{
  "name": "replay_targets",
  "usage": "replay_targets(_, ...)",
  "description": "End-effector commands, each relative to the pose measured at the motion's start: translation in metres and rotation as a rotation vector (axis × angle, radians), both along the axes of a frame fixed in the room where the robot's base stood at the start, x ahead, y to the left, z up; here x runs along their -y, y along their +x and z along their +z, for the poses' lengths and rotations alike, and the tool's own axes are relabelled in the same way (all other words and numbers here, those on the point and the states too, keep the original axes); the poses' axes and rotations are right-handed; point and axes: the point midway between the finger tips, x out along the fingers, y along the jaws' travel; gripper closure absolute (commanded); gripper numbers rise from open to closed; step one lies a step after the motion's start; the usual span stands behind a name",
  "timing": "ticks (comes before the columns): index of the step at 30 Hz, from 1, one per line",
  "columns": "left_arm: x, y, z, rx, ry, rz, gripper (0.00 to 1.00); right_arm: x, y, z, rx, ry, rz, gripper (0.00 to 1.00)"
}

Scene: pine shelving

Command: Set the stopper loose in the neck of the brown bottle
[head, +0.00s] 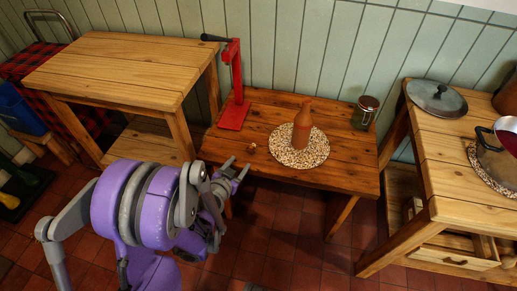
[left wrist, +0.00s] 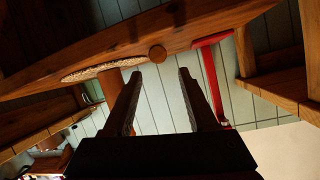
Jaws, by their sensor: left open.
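The stopper (head: 251,147), a small tan cork, lies on the low dark-wood table (head: 345,162), left of the bottle. In the left wrist view, which looks upside down, the stopper (left wrist: 157,53) shows just past the fingertips, between them. The brown bottle (head: 302,126) stands upright on a round speckled mat (head: 312,158). My left gripper (head: 237,168) is open and empty at the table's front left edge, close to the stopper but apart from it. It also shows in the left wrist view (left wrist: 160,76). My right gripper is not in view.
A red lever stand (head: 233,113) stands at the table's back left, and a lidded jar (head: 364,112) at its back right. A taller pine table (head: 115,65) is left. Another (head: 440,133) at right bears a lid (head: 436,98) and a pot (head: 495,160).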

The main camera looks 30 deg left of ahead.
Motion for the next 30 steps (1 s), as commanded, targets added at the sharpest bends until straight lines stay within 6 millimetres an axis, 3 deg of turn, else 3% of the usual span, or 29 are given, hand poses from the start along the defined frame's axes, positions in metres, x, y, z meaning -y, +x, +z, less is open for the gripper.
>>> replay_targets(6, -0.003, 0.032, -0.013, -0.001, -0.001, -0.003, 0.42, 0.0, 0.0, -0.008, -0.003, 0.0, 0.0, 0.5)
replay_targets(21, -0.007, 0.091, -0.034, -0.003, 0.0, -0.003, 0.42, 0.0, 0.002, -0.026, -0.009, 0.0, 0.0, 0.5)
replay_targets(30, -0.008, 0.095, -0.034, -0.001, -0.001, -0.003, 0.42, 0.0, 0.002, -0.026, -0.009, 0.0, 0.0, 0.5)
